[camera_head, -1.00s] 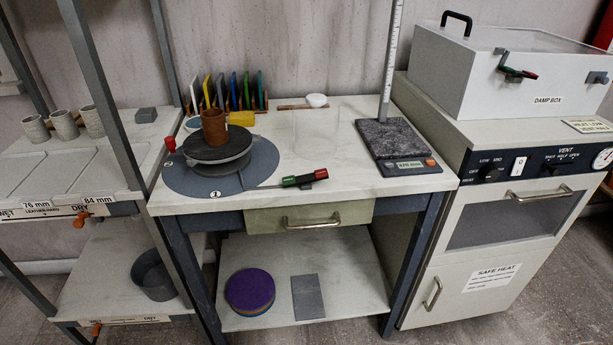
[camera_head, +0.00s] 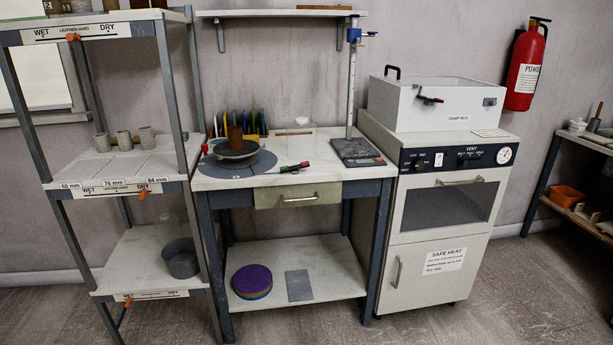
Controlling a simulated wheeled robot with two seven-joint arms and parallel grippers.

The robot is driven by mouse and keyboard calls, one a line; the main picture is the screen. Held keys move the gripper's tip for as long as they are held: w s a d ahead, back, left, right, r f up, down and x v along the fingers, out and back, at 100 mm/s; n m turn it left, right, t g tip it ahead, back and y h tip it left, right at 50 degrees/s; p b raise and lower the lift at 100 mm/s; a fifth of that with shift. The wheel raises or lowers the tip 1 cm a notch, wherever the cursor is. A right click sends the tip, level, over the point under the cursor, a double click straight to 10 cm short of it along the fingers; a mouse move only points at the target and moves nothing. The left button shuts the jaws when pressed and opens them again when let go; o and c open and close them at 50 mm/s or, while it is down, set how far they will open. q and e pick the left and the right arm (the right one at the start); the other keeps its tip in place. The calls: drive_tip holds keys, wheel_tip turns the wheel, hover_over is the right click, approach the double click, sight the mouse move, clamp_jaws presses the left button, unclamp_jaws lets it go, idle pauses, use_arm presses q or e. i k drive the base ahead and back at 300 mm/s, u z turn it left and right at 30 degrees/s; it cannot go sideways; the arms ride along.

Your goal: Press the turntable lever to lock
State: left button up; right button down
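The turntable (camera_head: 234,156) is a dark round wheel on a grey disc base (camera_head: 216,169) at the left of the worktable. A brown clay cylinder (camera_head: 235,137) stands upright on it. A small red knob (camera_head: 205,149) shows at the base's left side. Neither of my grippers is in view, and nothing touches the lever.
The worktable (camera_head: 331,174) has a drawer below its top. A height gauge (camera_head: 351,100) stands at the right of the tabletop, and coloured tools (camera_head: 240,122) stand in a rack behind. A shelf rack (camera_head: 124,177) is on the left, an oven cabinet (camera_head: 437,215) on the right. Floor in front is clear.

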sight(305, 163)
drive_tip(key=u, duration=0.3)
drive_tip(key=i, duration=0.4)
drive_tip(key=u, duration=0.8)
drive_tip(key=i, duration=0.95)
drive_tip(key=z, duration=0.5)
drive_tip(key=i, duration=0.7)
drive_tip(key=z, duration=0.55)
